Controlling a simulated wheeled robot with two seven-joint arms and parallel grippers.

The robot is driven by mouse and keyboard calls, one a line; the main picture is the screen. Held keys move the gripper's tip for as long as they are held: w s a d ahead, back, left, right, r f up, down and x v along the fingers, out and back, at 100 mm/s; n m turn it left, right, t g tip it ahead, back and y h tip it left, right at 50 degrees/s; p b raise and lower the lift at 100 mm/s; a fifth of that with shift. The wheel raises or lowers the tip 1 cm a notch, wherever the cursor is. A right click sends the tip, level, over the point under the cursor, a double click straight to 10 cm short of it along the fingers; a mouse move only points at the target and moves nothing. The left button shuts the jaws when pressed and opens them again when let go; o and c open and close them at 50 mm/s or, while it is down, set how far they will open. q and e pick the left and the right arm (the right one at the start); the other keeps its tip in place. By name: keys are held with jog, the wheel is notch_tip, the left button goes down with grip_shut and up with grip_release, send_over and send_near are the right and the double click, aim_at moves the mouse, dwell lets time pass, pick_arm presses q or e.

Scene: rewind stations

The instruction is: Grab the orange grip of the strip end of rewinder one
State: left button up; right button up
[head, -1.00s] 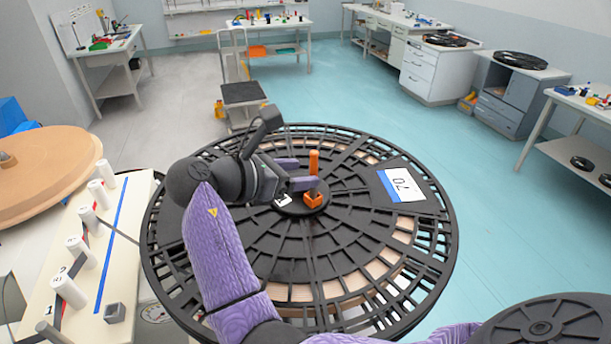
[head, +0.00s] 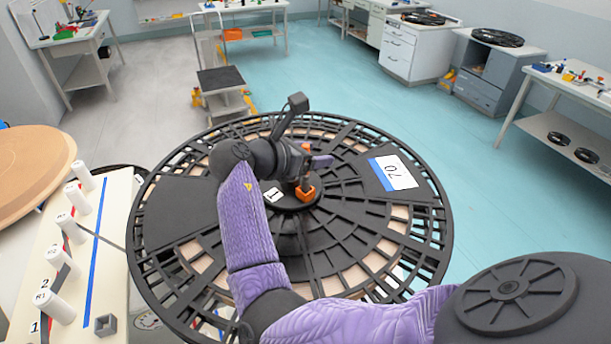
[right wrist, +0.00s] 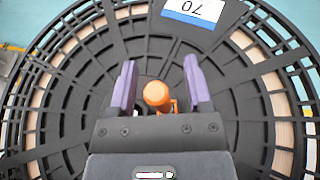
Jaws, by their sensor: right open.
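The orange grip (head: 305,193) stands upright near the hub of the large black slotted reel (head: 330,247), beside a small white label marked 1 (head: 274,195). My right gripper (head: 312,160) is at the grip and partly covers it in the head view. In the right wrist view the round orange end of the grip (right wrist: 157,95) lies between the two purple fingers of my right gripper (right wrist: 160,82). The fingers are apart, with a gap on both sides of the grip. My left gripper is not in view.
A white card marked 70 (head: 393,173) lies on the reel. At the left stands a cream table (head: 108,262) with several white rollers and a blue line. A tan disc (head: 30,175) is behind it. Open floor (head: 340,75) lies beyond the reel.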

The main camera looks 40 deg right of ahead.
grip_shut()
jog(key=shift+r, duration=0.1)
